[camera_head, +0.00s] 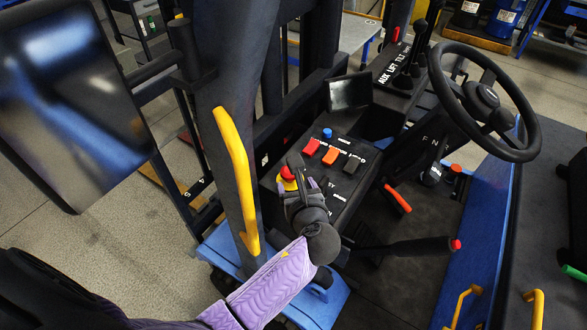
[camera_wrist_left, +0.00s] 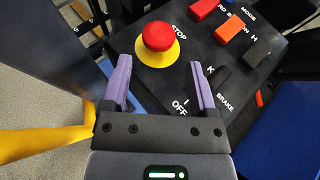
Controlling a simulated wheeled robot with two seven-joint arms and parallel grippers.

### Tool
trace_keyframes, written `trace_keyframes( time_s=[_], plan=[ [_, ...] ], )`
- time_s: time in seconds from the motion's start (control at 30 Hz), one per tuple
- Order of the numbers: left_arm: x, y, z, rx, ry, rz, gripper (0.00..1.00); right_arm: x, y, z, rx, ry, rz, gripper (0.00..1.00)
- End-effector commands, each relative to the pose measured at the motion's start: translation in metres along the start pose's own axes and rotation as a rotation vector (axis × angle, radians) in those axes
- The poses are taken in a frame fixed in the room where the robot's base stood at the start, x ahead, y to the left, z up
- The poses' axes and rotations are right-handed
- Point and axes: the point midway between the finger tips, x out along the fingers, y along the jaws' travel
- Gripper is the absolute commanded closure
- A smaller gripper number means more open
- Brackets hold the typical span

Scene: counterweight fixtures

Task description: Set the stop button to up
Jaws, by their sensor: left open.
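The stop button is a red mushroom knob on a yellow disc, on the black control panel. In the head view the stop button (camera_head: 288,173) shows just beyond my left gripper, partly covered by it. In the left wrist view the stop button (camera_wrist_left: 158,37) lies ahead of and between the two purple fingers, with the word STOP beside it. My left gripper (camera_wrist_left: 160,80) is open and empty, its fingers apart from the knob in that view. It also shows in the head view (camera_head: 300,182). I cannot tell whether the knob is up or pressed. My right gripper is not in view.
The control panel (camera_head: 340,185) also carries red, orange and black rocker switches and a blue knob. A yellow grab handle (camera_head: 236,175) on a dark post stands left of my left arm. A steering wheel (camera_head: 483,100) and levers are at the right.

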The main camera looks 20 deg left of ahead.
Motion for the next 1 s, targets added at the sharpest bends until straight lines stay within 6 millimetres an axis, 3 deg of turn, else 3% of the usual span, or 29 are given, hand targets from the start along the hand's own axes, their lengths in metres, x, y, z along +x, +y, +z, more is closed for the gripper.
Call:
trace_keyframes(
  time_s=[0.1, 0.3, 0.7, 1.0],
  plan=[
    [0.025, 0.001, -0.001, 0.000, -0.001, 0.003, 0.25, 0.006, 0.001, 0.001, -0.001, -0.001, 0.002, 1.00],
    [0.053, 0.000, -0.002, -0.001, 0.001, 0.001, 0.25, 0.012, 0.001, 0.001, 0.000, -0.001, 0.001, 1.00],
    [0.062, 0.001, -0.001, -0.003, 0.002, 0.000, 0.25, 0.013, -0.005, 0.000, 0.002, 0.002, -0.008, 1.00],
    [0.062, 0.000, -0.001, -0.002, 0.002, 0.000, 0.88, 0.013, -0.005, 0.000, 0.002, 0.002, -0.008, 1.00]
  ],
)
